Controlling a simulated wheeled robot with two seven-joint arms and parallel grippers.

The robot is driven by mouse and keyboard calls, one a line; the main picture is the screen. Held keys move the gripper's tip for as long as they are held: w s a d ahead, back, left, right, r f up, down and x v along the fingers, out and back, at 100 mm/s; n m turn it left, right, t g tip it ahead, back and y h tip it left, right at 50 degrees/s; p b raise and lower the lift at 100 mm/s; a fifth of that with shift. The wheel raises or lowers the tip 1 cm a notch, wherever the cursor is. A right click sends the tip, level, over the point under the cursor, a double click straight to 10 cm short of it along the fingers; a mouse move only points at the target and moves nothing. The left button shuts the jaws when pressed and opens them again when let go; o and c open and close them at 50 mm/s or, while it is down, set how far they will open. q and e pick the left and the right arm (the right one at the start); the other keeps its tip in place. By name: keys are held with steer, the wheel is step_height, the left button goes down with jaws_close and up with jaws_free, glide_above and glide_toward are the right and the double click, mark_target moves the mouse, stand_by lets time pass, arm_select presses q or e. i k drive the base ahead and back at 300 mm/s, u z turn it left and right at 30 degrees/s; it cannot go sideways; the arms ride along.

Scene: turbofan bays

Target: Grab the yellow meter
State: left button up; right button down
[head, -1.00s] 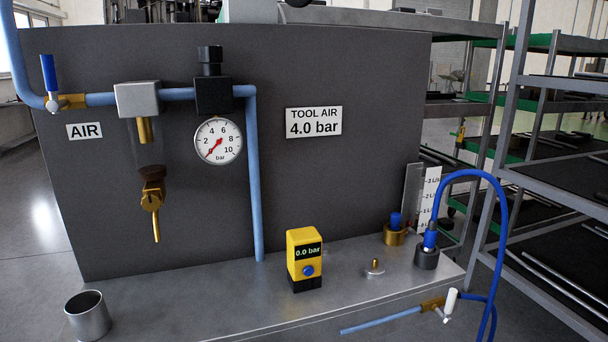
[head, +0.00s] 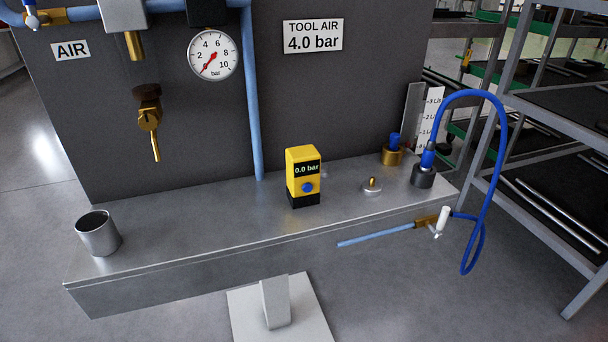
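The yellow meter (head: 303,176) stands upright on the metal bench (head: 215,225), near the middle of the head view. It has a black base, a blue round button and a dark display reading 0.0 bar. Nothing is touching it. Neither of my grippers shows in the head view.
A metal cup (head: 98,233) stands at the bench's left end. A small brass fitting (head: 372,186), a brass part with a blue top (head: 392,150) and a looping blue hose (head: 494,135) are to the meter's right. A grey panel (head: 350,100) rises behind. Bench between cup and meter is clear.

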mark_target(303, 162)
steer(key=z, duration=2)
steer(key=i, duration=1.3)
steer(key=u, duration=2.65)
